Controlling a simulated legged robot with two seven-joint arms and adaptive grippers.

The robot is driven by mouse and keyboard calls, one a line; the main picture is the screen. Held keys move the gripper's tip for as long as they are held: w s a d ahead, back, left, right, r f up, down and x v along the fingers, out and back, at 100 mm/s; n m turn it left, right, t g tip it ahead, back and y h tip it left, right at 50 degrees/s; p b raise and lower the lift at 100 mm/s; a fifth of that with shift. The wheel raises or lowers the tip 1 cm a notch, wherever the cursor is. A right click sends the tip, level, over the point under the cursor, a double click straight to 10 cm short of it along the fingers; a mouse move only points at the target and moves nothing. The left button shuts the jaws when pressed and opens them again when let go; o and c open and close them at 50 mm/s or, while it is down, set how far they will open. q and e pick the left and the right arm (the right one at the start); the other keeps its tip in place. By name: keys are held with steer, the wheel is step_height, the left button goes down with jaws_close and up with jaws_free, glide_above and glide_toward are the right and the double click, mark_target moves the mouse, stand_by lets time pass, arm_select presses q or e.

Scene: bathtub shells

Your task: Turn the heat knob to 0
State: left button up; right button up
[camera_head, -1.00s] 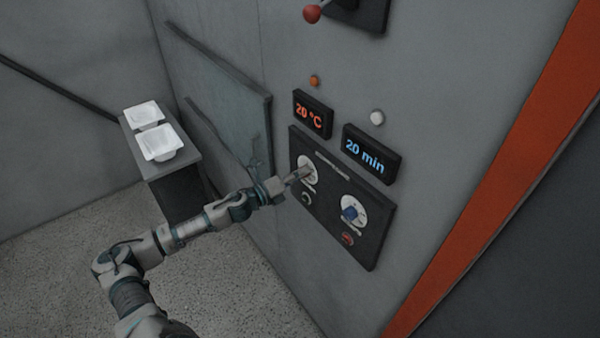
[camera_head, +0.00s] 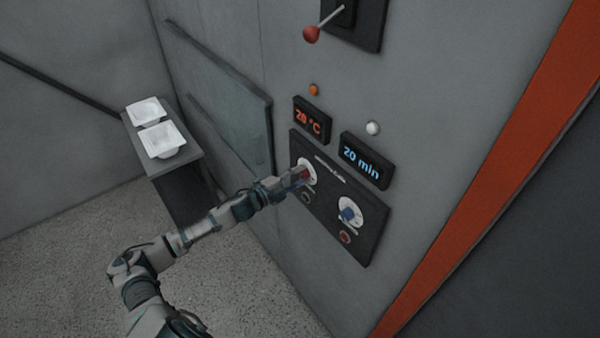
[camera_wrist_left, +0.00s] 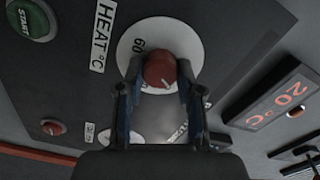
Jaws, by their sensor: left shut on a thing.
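The heat knob (camera_wrist_left: 160,70) is red and sits on a round white dial (camera_wrist_left: 185,38) beside the label "HEAT °C" in the left wrist view. My left gripper (camera_wrist_left: 158,82) is shut on the knob, one finger on each side. In the head view the left gripper (camera_head: 298,178) is at the left dial of the dark control panel (camera_head: 330,205) and covers part of it. The temperature display (camera_head: 312,121) reads 20 °C. The knob's exact setting is hard to read. My right gripper is not in view.
A blue knob (camera_head: 348,214) sits on the right dial below a display (camera_head: 364,160) reading 20 min. A lever with a red ball (camera_head: 311,34) is above. White shells (camera_head: 162,141) rest on a stand at the left.

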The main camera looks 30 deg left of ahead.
arm_select(q)
steer(key=n, duration=0.3)
steer(key=shift+f+p, duration=0.3)
steer(key=shift+f, duration=0.05)
steer(key=shift+f+n, duration=0.1)
steer(key=shift+n, duration=1.4)
steer(key=o, duration=1.1)
steer(key=shift+s+a, duration=0.1)
steer(key=shift+o, duration=0.2)
steer(key=shift+a, duration=0.2)
steer(key=shift+r, duration=0.2)
steer(key=v, duration=1.2)
